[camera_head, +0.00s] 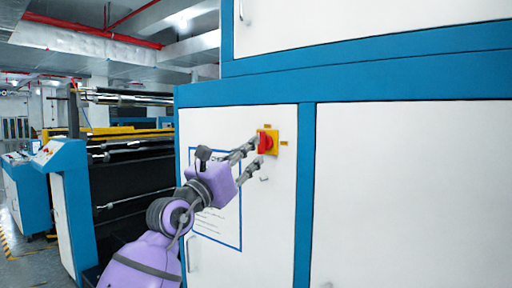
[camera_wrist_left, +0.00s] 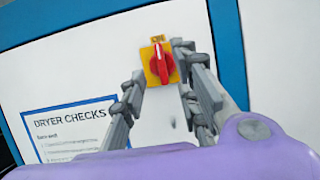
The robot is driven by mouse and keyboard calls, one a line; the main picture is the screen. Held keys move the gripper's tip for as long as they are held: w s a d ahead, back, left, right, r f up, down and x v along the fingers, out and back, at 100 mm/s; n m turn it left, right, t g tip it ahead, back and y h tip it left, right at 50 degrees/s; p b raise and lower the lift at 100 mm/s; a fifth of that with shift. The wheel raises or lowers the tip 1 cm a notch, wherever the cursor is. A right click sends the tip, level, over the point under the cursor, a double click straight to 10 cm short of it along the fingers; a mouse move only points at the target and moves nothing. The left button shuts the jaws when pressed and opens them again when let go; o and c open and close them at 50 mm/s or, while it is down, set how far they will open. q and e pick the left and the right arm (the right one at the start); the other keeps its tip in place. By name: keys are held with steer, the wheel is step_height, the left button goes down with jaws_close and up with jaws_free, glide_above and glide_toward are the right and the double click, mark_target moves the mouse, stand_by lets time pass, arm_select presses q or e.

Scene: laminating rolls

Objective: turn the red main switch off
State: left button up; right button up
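The red main switch (camera_head: 265,143) sits on a yellow square plate (camera_head: 274,149) on a white cabinet door. In the left wrist view the red knob (camera_wrist_left: 162,64) stands roughly upright on its yellow plate (camera_wrist_left: 150,72), with a small label above it. My left gripper (camera_head: 255,158) is open in front of the switch. In the left wrist view its two fingers lie to the left and right of the knob, with the knob showing between them. I cannot tell whether either finger touches it. My right gripper is not in view.
The white cabinet door (camera_head: 278,215) has a blue frame (camera_head: 304,200). A "DRYER CHECKS" sheet (camera_wrist_left: 70,130) is on the door, left of the switch. A small handle (camera_head: 192,254) is low on the door. Roller machinery (camera_head: 130,160) and a blue console (camera_head: 65,160) stand at left.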

mark_target(263, 143)
arm_select(q)
steer(key=x, duration=0.5)
jaws_close()
